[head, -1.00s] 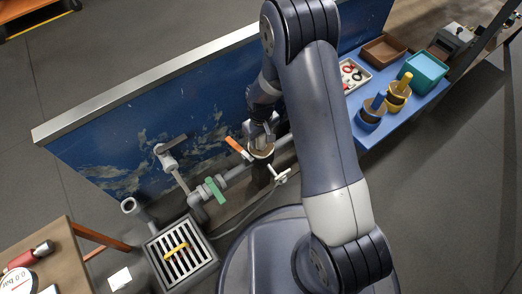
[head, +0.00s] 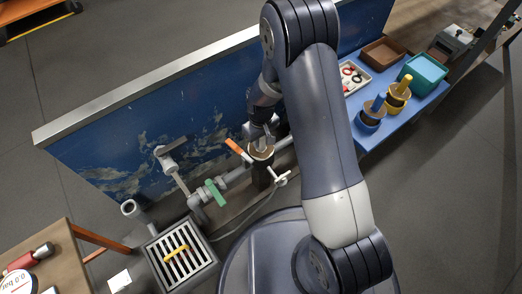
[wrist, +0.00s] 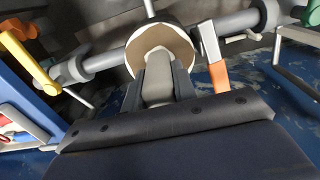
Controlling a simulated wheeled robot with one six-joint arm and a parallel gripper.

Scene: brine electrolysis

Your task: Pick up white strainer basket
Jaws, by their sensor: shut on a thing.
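My gripper (head: 264,143) points down at the open top of an upright dark pipe housing in front of the blue panel. In the wrist view its two fingers (wrist: 157,85) are close together, with a pale grey piece between them. That piece is the visible part of the white strainer basket (wrist: 158,82); the rest is hidden by the fingers and the housing. A round cream-and-brown opening (wrist: 160,45) shows just beyond the fingertips. In the head view the housing's round top (head: 261,153) sits directly under the gripper.
An orange-handled lever (head: 235,147) stands close left of the housing, and a white valve handle (head: 282,179) close right. A green valve handle (head: 215,192) is on the pipe. A floor drain (head: 180,257) lies lower left.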

